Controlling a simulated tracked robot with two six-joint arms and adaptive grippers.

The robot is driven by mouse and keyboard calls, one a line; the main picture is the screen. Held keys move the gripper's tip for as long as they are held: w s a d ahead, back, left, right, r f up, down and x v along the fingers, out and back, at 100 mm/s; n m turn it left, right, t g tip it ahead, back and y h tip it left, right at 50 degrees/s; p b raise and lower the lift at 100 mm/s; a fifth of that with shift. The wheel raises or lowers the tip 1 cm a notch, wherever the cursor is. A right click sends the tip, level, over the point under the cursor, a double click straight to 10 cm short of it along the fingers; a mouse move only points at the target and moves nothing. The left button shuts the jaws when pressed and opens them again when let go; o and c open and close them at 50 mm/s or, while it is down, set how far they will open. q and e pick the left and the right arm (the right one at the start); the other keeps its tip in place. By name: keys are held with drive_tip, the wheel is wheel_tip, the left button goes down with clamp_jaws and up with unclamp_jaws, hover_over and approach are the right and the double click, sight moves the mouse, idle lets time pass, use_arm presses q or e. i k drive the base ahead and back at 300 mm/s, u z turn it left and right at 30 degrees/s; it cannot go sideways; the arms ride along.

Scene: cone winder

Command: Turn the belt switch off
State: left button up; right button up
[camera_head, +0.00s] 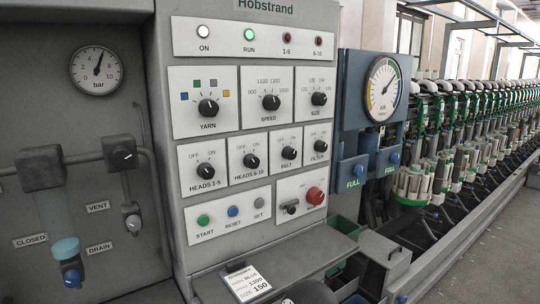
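The belt switch (289,153) is a black rotary knob on a light plate labelled BELT, with OFF printed at its upper left and ON at its upper right. It sits in the lower row of knobs on the grey control panel, between the HEADS 6-10 knob (251,160) and the FILTER knob (320,146). Its pointer is too small for me to tell surely which mark it faces. Nothing covers the switch. Neither of my grippers can be made out in the head view.
A red round button (315,196) and the START button (203,220) lie below the switch. The FULL box (352,173) and gauge (383,90) stand right of the panel. A label card (246,282) lies on the ledge below. The space before the panel face is clear.

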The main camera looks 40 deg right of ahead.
sight(289, 153)
drive_tip(key=u, duration=0.45)
drive_tip(key=k, duration=1.05)
drive_tip(key=z, duration=0.7)
drive_tip(key=i, duration=0.95)
drive_tip(key=z, duration=0.05)
